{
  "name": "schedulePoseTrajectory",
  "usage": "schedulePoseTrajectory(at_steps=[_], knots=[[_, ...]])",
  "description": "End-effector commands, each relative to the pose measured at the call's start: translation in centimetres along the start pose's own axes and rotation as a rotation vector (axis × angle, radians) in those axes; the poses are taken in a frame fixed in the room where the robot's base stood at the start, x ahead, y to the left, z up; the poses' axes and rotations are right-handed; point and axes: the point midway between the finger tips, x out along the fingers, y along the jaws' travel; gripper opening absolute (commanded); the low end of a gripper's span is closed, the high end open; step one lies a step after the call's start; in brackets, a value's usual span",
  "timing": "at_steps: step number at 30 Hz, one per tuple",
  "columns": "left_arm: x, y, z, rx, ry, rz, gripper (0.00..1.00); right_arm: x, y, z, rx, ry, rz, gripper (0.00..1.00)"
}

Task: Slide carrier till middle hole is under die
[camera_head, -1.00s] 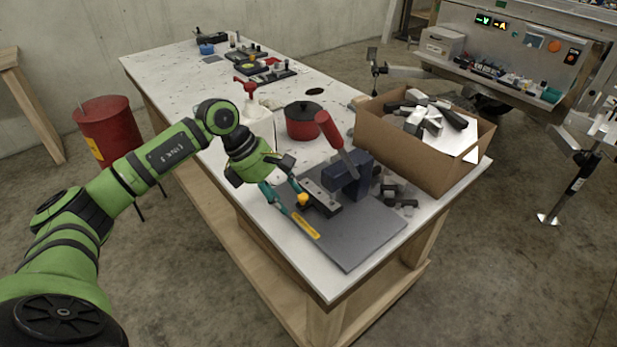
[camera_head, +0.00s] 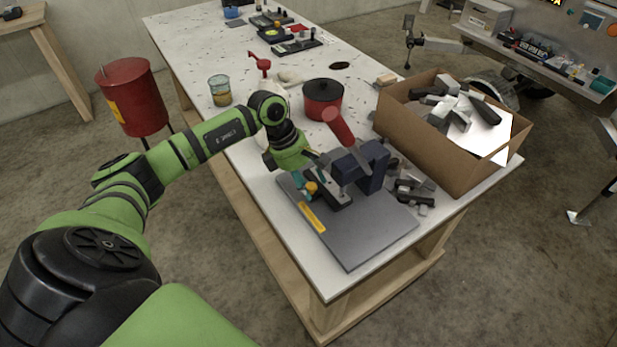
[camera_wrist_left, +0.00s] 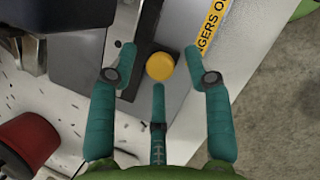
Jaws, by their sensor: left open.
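The navy press (camera_head: 372,165) with its red lever handle (camera_head: 340,127) stands on a grey base plate (camera_head: 365,238). The carrier (camera_head: 336,196), a dark slide with a lighter strip on top, lies below the press head. Its yellow knob (camera_head: 311,187) is at the near left end and also shows in the left wrist view (camera_wrist_left: 160,66). My left gripper (camera_wrist_left: 160,52) is open, with teal fingers on either side of the knob and a third finger below it. I cannot tell whether they touch it. My right gripper is not in view.
A yellow warning label (camera_head: 312,217) lies on the plate's left edge. A red pot (camera_head: 322,100) stands behind the press. A cardboard box (camera_head: 435,150) of metal parts is at right, with loose dark parts (camera_head: 412,190) before it. The plate's front is clear.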

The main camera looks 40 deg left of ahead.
Motion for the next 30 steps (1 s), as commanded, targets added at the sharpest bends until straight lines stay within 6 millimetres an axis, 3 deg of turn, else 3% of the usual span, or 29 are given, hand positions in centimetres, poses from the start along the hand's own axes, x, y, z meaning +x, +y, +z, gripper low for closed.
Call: schedulePoseTrajectory(at_steps=[2, 6, 9, 10, 18, 24, 30], knots=[[0.1, 0.0, 0.0, 0.000, 0.000, 0.000, 0.50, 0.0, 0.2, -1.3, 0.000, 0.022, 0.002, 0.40], [0.1, 0.0, 0.0, 0.000, 0.000, 0.000, 0.46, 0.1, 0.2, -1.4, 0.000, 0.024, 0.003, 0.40], [0.1, 0.0, 0.0, 0.000, 0.000, 0.000, 0.06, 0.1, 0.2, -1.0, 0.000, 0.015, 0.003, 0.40], [0.1, 0.0, 0.0, 0.000, 0.000, 0.000, 0.00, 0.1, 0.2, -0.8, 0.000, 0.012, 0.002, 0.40], [0.4, -0.6, 0.6, 0.003, -0.001, 0.002, 0.00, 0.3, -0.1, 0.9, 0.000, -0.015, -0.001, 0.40], [1.3, -2.9, 2.6, 0.004, -0.002, 0.001, 0.00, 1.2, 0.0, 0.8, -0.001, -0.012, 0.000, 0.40], [1.3, -3.5, 3.4, 0.001, -0.002, 0.003, 0.00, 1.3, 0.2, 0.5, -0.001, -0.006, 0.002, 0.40]])
